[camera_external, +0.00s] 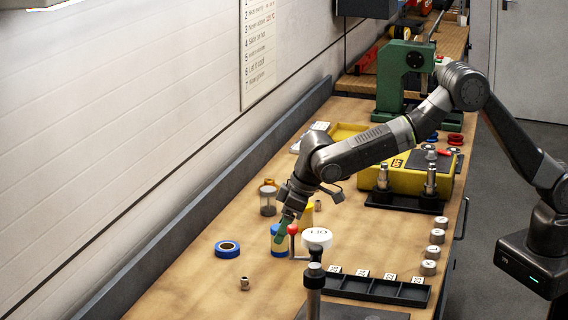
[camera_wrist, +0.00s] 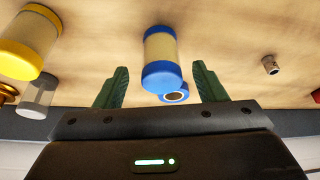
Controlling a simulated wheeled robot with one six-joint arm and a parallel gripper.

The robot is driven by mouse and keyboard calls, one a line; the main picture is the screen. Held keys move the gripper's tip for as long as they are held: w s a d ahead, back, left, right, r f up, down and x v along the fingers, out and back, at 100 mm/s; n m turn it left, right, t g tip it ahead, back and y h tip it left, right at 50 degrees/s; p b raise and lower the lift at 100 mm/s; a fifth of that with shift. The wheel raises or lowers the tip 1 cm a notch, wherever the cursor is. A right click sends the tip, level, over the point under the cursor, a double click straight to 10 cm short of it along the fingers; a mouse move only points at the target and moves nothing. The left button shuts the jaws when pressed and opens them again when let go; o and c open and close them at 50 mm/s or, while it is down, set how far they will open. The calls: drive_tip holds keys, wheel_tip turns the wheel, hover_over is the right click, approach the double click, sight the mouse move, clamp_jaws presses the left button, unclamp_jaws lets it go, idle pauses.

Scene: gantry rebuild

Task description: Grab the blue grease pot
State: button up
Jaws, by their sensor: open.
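The blue grease pot (camera_wrist: 160,52) has a cream body with blue ends. In the wrist view it lies between my gripper's two green fingers, with a gap on each side. My gripper (camera_wrist: 162,70) is open and holds nothing. In the external view the blue pot (camera_external: 279,247) stands on the bench, and my gripper (camera_external: 284,229) is tilted down at its top, hiding part of it. I cannot tell how deep the pot sits between the fingers.
A blue tape roll (camera_external: 227,249) lies left of the pot. A yellow pot (camera_external: 306,212) and a grey pot (camera_external: 268,206) stand behind it. A round white-topped item (camera_external: 317,238) is close on the right. A small metal part (camera_external: 245,283) and a black compartment tray (camera_external: 375,290) are nearer.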

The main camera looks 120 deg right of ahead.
drive_tip(key=shift+p+x, duration=0.3)
drive_tip(key=shift+x, duration=1.2)
drive_tip(key=c, duration=1.1)
drive_tip(key=shift+w+r, duration=0.1)
